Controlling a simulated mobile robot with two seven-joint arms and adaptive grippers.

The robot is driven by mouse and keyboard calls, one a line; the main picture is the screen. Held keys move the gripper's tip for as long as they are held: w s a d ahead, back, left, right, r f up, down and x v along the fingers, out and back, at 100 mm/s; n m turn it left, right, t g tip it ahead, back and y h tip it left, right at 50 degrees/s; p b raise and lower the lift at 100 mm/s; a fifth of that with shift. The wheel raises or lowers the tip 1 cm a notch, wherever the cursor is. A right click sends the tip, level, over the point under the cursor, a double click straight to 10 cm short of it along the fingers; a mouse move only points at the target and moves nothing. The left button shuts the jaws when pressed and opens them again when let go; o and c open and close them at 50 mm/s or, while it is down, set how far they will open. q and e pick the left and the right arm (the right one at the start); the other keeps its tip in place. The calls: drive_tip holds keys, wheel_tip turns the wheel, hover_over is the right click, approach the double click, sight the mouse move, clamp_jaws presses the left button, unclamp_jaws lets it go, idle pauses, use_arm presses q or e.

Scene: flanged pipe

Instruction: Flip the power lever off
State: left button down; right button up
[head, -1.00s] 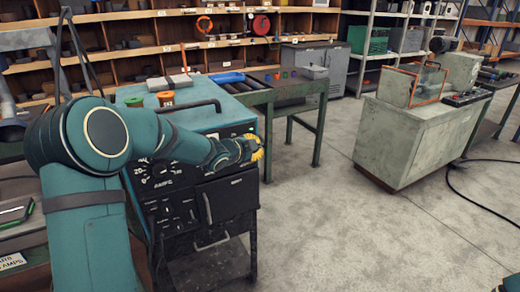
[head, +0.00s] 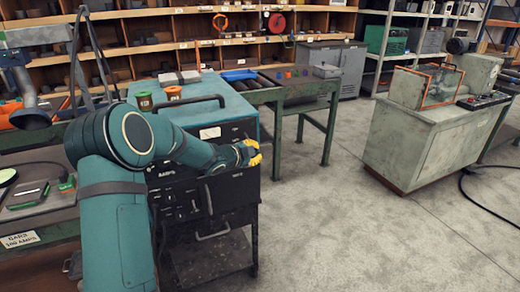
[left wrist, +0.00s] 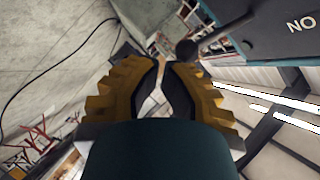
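A dark round knob (left wrist: 187,48), apparently the power lever's end, shows just past my left fingertips in the left wrist view. My left gripper (head: 250,152) is at the upper right front of the black-and-teal power cabinet (head: 228,193). In the left wrist view its yellow fingers (left wrist: 163,68) are drawn close together, with a thin gap and nothing seen between them. The knob seems apart from the fingers; contact is unclear. The lever cannot be made out in the head view. My right gripper is out of view.
A handle bar (head: 192,103) and two spools (head: 172,93) are on the cabinet top. A green roller table (head: 290,95) stands behind it. A grey console (head: 425,140) is at the right. The floor between is clear, with a black cable far right.

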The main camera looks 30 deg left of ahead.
use_arm(q)
drive_tip(key=shift+r+p, duration=0.7)
drive_tip(key=shift+r, duration=0.05)
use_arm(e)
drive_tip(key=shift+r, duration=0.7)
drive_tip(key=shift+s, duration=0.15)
